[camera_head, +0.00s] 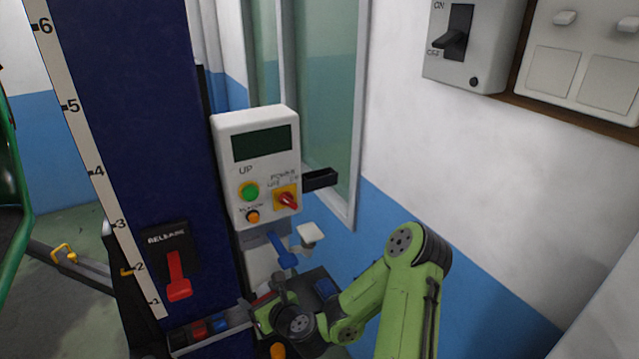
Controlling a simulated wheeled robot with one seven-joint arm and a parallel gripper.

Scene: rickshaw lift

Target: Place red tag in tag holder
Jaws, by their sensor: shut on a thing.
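My gripper (264,304) is at the lower middle, at the end of my green arm, just right of a long grey tray. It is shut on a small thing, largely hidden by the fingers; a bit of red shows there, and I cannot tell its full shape. The grey tray (180,342) runs along the foot of the blue column and looks like the tag holder. A red piece (200,329) and a blue piece (220,325) sit in it. I cannot tell whether the held thing touches the tray.
A white control box (236,186) with a screen and buttons stands above my gripper. A blue lever (282,250) juts out below it. The blue column (130,100) with a red release lever (176,277) is at left. A wall switch box (470,45) is at upper right.

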